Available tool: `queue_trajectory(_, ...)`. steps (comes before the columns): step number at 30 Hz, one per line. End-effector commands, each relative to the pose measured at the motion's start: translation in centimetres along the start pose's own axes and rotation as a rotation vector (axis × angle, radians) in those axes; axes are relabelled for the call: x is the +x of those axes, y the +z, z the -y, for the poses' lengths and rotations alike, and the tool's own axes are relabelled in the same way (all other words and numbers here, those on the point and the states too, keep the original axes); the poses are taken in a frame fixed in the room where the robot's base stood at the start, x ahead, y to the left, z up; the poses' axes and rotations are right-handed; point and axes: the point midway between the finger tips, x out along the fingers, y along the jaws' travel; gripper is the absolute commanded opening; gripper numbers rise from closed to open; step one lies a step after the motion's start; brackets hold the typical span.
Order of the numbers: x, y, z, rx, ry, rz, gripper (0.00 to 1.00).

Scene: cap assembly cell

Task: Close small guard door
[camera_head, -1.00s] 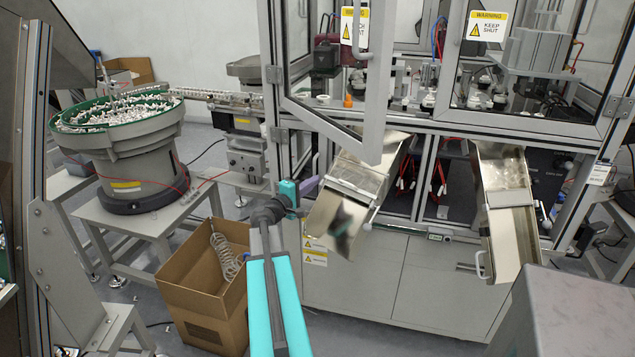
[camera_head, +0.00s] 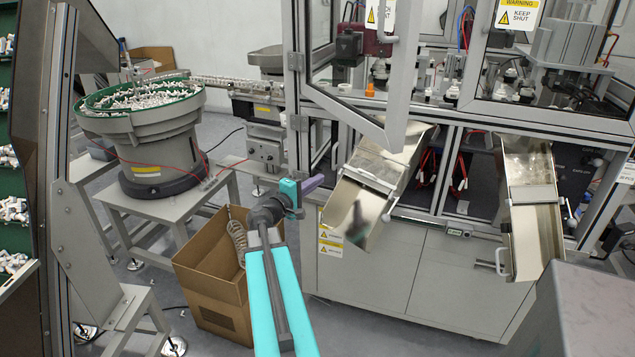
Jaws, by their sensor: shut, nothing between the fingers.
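The small guard door (camera_head: 399,88) is a grey-framed clear panel at the upper middle, with a warning label near its top. It stands open, swung out from the machine on hinges (camera_head: 297,62) at its left side. Its upper part is cut off by the picture edge.
A tilted metal chute (camera_head: 365,205) is just right of my gripper, under the door. A second chute (camera_head: 533,225) is further right. An open cardboard box (camera_head: 208,275) stands on the floor at left. A bowl feeder (camera_head: 150,160) stands behind it.

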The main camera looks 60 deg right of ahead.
Motion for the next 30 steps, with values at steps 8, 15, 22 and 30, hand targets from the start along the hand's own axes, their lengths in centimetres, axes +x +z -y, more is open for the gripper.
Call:
queue_trajectory(8, 0.04, 0.03, 0.0, 0.036, 0.0, 0.0, 0.28)
queue_trajectory(15, 0.12, 0.05, -0.01, 0.227, 0.0, -0.001, 0.28)
queue_trajectory(22, 0.11, -0.07, -0.03, 0.503, 0.0, -0.005, 0.28)
queue_trajectory(30, 0.07, -0.27, -0.24, 0.828, -0.003, -0.012, 0.28)
